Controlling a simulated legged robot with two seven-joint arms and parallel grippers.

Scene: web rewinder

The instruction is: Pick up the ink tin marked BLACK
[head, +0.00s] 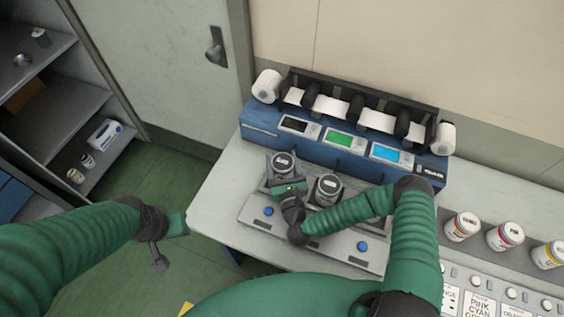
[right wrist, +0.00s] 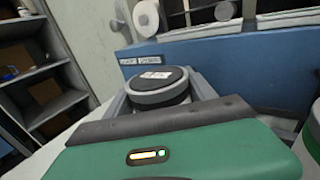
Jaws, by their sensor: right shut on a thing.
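A tin with a dark lid and a pale label (head: 283,160) is at the left end of the grey tray on the bench. Its label is too small to read. In the right wrist view this tin (right wrist: 160,80) sits between the two grey fingers. My right gripper (head: 282,172) is shut on it, and I cannot tell whether it is lifted. A second dark-lidded tin (head: 328,187) stands just to the right, its label also unreadable. My left gripper (head: 159,262) hangs over the green floor, left of the bench, away from the tins; its jaws are unclear.
The blue rewinder (head: 340,150) with white rolls stands behind the grey tray (head: 312,243). Several tins, one of them orange-labelled (head: 462,226), stand at the right by a panel of labelled buttons (head: 480,306). A shelf unit (head: 62,120) is at the left.

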